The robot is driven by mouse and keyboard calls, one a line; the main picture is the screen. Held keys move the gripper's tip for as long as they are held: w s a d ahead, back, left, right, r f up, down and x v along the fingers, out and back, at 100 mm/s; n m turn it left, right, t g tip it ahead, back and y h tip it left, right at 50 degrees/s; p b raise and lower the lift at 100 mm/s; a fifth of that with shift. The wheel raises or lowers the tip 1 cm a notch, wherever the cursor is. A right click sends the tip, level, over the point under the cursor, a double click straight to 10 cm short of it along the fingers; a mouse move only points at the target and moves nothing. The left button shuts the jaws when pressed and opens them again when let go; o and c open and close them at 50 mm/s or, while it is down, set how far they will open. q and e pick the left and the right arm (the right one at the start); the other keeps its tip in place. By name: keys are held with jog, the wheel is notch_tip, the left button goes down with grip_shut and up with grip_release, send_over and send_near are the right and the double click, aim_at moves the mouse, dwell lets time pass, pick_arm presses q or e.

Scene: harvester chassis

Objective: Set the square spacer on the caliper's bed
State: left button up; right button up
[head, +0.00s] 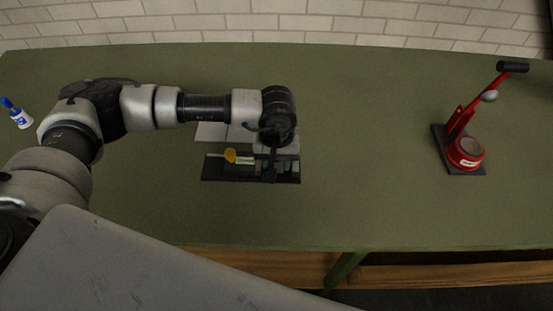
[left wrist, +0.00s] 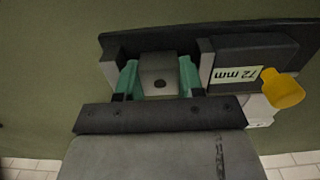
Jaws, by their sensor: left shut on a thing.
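The square spacer (left wrist: 159,75) is a grey block with a dark hole in its face, seen in the left wrist view. My left gripper (left wrist: 159,78) is shut on it, with a green fingertip on each side. The caliper (left wrist: 255,50) has a dark base, upright grey jaws, a "72 mm" label and a yellow knob. The spacer and fingers appear between its jaws; I cannot tell whether the spacer touches the bed. In the head view, my left gripper (head: 275,169) is over the caliper (head: 215,168), and the spacer is hidden. My right gripper is not in view.
Pale flat plates (head: 211,132) lie behind the caliper, partly hidden by my arm. A red lever press (head: 466,152) stands at the right of the green table (head: 370,190). A blue and white bottle (head: 18,117) is at the far left. The table between caliper and press is clear.

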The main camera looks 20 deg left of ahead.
pick_arm(q)
jog(key=shift+f, duration=0.2)
jog(key=o, duration=1)
jog(key=shift+o, duration=0.2)
jog(key=shift+w+r, duration=0.1)
jog(key=shift+r, duration=0.35)
notch_tip(320, 180, up, 10)
jog(key=b, duration=0.2)
